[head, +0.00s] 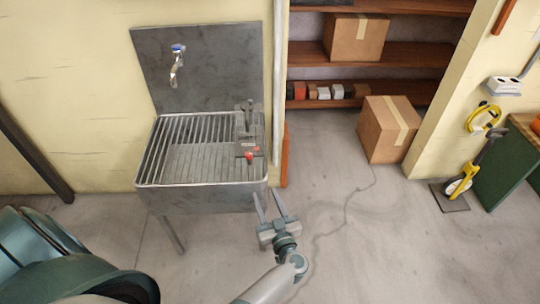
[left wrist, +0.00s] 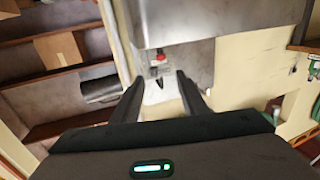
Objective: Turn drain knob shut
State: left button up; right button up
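A small red knob (head: 249,156) sits near the right front of the metal sink (head: 200,199), beside a grey fitting (head: 248,118) on the sink's right side. I take it for the drain knob. The red knob also shows in the left wrist view (left wrist: 160,57), just beyond and between the fingertips. My left gripper (head: 266,193) is open and empty, in front of the sink's right front corner and apart from the knob. The two fingers stand apart in the left wrist view (left wrist: 160,82). How far the knob is turned cannot be told. My right gripper is not in view.
A slatted grate (head: 185,150) covers the sink; a tap (head: 176,65) is on its backplate. A cardboard box (head: 388,129) stands on the floor before the shelves (head: 400,53). Floor right of my gripper is clear.

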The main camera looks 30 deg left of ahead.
pick_arm(q)
send_near(250, 158)
jog(key=x, duration=0.8)
jog(key=shift+w+a, duration=0.2)
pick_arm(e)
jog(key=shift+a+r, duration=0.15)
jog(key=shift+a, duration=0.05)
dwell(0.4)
pick_arm(q)
grip_shut()
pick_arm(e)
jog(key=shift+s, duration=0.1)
